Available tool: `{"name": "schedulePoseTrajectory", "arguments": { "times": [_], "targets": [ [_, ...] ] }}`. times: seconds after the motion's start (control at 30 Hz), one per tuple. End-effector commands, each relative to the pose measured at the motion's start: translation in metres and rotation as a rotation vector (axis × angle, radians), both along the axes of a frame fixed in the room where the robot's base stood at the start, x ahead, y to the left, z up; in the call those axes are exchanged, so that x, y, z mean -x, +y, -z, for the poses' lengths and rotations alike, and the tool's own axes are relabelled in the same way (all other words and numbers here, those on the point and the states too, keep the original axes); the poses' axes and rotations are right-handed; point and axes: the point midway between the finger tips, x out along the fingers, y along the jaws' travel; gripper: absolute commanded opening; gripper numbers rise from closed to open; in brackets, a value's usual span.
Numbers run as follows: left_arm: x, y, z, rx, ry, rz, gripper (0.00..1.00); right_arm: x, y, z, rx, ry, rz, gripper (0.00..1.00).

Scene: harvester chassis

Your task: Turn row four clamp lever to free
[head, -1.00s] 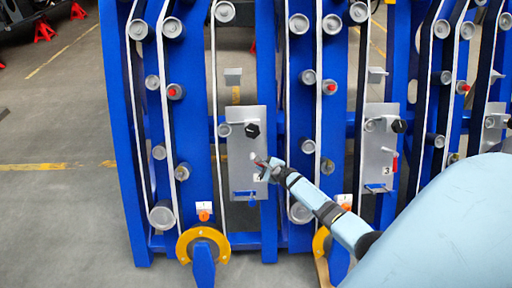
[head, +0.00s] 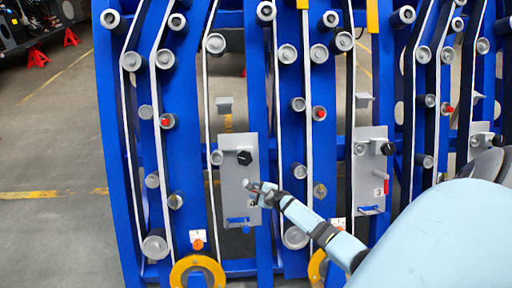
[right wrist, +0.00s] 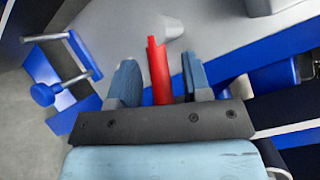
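The light grey clamp plate (head: 229,172) hangs on the blue frame left of the plate labelled 3. My right gripper (head: 252,186) is at the lower middle of this plate and hides its lever in the head view. In the right wrist view, the red clamp lever (right wrist: 160,72) stands between the two blue-grey fingers of my right gripper (right wrist: 160,80). The fingers are apart, with a narrow gap on each side of the lever. A grey conical hub (right wrist: 170,32) is at the lever's far end. My left gripper is out of view.
A black knob (head: 244,158) sits above my right gripper and a blue handle (head: 238,221) below it. The handle also shows in the wrist view (right wrist: 44,94). The neighbouring plate labelled 3 (head: 368,165) is to the right. Open floor lies left.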

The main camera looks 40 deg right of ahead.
Motion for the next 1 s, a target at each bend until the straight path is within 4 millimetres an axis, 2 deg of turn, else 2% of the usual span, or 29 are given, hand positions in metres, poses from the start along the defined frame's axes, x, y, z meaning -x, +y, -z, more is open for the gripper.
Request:
{"name": "schedulePoseTrajectory", "arguments": {
  "times": [0.23,0.37,0.7,0.83,1.0],
  "targets": [
    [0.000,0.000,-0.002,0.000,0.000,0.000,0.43,0.002,0.000,-0.003,-0.001,-0.001,0.000,0.44],
    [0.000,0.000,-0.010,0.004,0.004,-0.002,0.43,0.016,0.002,-0.011,0.000,-0.001,-0.001,0.44],
    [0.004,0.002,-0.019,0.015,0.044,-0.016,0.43,0.085,0.007,-0.042,-0.001,0.001,0.001,0.44],
    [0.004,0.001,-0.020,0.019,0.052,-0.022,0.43,0.106,0.009,-0.051,0.000,0.001,-0.001,0.44],
    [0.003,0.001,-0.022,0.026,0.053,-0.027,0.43,0.121,0.010,-0.058,0.000,0.000,0.000,0.44]
  ]
}}
